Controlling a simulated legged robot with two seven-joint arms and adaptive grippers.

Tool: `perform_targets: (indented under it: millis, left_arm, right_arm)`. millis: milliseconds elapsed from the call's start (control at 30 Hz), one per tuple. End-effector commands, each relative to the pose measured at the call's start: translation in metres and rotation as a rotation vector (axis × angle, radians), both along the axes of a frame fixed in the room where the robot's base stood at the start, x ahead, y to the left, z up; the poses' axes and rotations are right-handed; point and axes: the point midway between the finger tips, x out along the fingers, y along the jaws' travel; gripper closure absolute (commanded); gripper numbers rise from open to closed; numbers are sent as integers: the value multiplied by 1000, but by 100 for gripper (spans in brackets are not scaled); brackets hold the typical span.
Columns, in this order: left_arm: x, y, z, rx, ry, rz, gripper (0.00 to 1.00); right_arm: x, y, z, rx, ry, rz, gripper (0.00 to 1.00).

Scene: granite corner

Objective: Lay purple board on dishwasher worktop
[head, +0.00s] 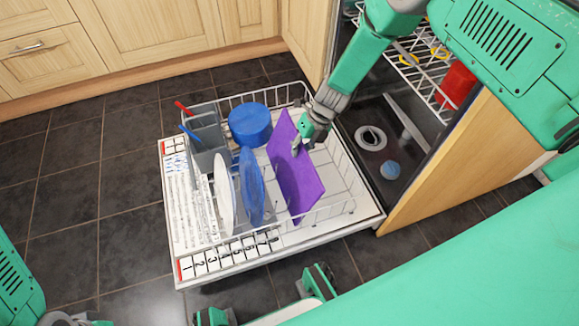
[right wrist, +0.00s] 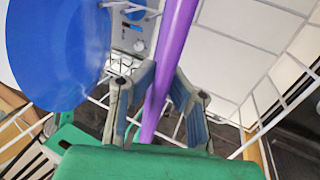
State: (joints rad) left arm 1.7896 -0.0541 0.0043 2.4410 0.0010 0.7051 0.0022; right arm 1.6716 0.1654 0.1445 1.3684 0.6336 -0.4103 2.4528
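The purple board (head: 296,172) stands on edge, tilted, in the pulled-out lower rack of the dishwasher. My right gripper (head: 303,143) is at its upper right edge. In the right wrist view the board (right wrist: 172,60) runs between the two fingers of the right gripper (right wrist: 166,80), which appear to press on it from both sides. The dishwasher's wooden side panel (head: 452,160) is at the right. I cannot make out its worktop; my green body covers much of that side.
The white wire rack (head: 335,205) also holds a blue pot (head: 250,124), a blue plate (head: 251,188), a white plate (head: 224,193) and a grey cutlery basket (head: 208,140). The upper rack (head: 425,72) holds a red item (head: 457,84). Tiled floor (head: 90,190) is clear at left.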

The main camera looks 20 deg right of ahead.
Motion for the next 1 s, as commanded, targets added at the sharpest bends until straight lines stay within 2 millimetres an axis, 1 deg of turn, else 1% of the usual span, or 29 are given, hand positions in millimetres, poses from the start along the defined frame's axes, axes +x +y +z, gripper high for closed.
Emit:
perform_targets:
  millis: [467, 1000]
  left_arm:
    - [0, 0, 1, 0, 0, -1, 70]
    - [0, 0, 22, 0, 0, -1, 70]
  right_arm:
    - [1, -1, 1, -1, 0, -1, 100]
    - [0, -11, 26, 1, -1, -3, 100]
